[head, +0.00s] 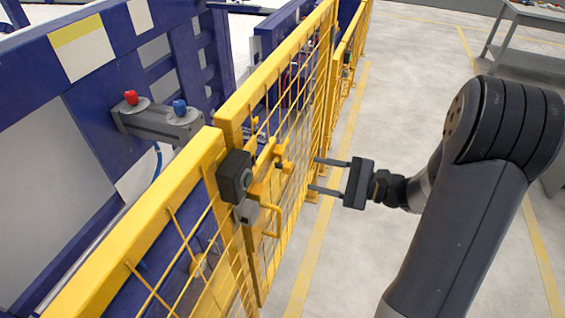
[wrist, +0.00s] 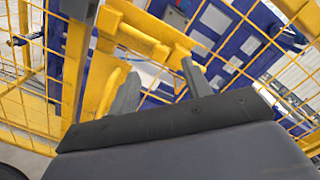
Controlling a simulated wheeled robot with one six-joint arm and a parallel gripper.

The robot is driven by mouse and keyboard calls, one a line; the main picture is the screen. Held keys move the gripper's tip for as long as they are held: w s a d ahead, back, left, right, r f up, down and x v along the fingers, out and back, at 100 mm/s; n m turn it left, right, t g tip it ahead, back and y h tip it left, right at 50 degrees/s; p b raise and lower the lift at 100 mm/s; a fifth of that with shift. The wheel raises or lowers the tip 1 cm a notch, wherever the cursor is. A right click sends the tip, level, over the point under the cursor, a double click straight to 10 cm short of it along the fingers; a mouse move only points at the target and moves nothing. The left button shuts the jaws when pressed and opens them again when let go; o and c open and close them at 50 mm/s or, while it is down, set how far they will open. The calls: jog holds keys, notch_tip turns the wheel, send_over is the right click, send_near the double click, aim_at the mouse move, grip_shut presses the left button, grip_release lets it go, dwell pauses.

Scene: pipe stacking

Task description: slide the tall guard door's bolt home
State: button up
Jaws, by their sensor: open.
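The tall yellow mesh guard door (head: 285,110) stands upright in the fence, its frame edge close to the adjoining yellow post. Its yellow bolt (head: 266,172) sits on the door's outer face near that edge, beside a black box (head: 235,177). A yellow pull handle (head: 277,222) is just below. My gripper (head: 316,175) is open and empty, to the right of the bolt, fingers pointing at the door. In the wrist view the yellow bolt bar (wrist: 150,42) runs slantwise beyond the two spread fingers (wrist: 160,70). I cannot tell how far the bolt is slid.
Behind the fence is a blue machine frame (head: 90,110) with a grey button box (head: 160,122) carrying a red and a blue button. The floor right of the fence is clear, with yellow lines. A grey table (head: 525,50) stands at the far right.

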aim_at(283, 165)
jog(key=p+x, duration=0.2)
jog(key=x, duration=0.7)
jog(key=shift+a, duration=0.2)
jog(key=shift+c, duration=0.2)
jog(key=shift+r, duration=0.1)
grip_shut()
